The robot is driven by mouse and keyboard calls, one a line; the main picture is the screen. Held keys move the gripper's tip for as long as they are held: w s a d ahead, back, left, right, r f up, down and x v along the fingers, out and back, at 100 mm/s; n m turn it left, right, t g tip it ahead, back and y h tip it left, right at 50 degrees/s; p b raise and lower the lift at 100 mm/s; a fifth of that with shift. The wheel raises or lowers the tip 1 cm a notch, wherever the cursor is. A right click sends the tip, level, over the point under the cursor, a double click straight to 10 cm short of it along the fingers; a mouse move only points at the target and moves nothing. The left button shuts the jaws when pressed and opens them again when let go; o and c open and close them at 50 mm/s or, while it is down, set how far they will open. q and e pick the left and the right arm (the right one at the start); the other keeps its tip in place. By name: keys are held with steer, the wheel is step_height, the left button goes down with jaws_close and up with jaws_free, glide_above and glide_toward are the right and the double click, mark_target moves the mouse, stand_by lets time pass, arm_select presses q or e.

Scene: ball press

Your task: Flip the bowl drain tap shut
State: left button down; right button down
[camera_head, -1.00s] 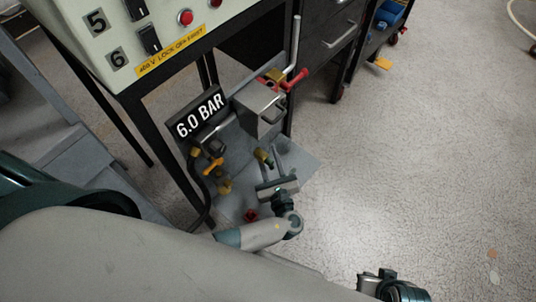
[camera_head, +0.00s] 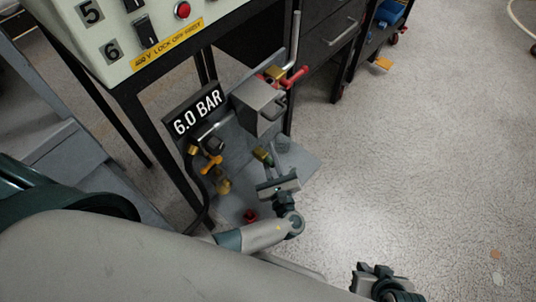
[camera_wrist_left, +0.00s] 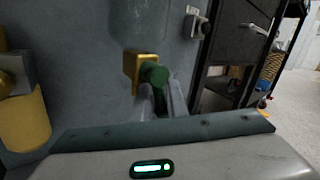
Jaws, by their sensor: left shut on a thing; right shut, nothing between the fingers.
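The bowl drain tap shows in the left wrist view as a brass body (camera_wrist_left: 137,66) with a round green handle (camera_wrist_left: 154,74), below a clear bowl (camera_wrist_left: 137,26). It also shows small in the head view as a brass and green fitting (camera_head: 263,156). My left gripper (camera_wrist_left: 163,97) reaches to the tap and is shut on the green handle. In the head view my left gripper (camera_head: 268,166) is at the tap, above the grey base plate. The exact handle angle is hard to tell. My right gripper (camera_head: 368,272) is shut and empty at the bottom edge, away from the rig.
Open floor lies to the right.

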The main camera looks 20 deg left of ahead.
arm_select(q)
steer(key=c, duration=1.8)
jaws_free()
steer(key=shift+c, duration=0.2)
steer(key=v, duration=1.7)
steer(key=shift+s+b, duration=0.25)
steer(key=shift+b, duration=0.15)
steer(key=shift+d+f, duration=0.1)
steer(key=shift+d, duration=0.05)
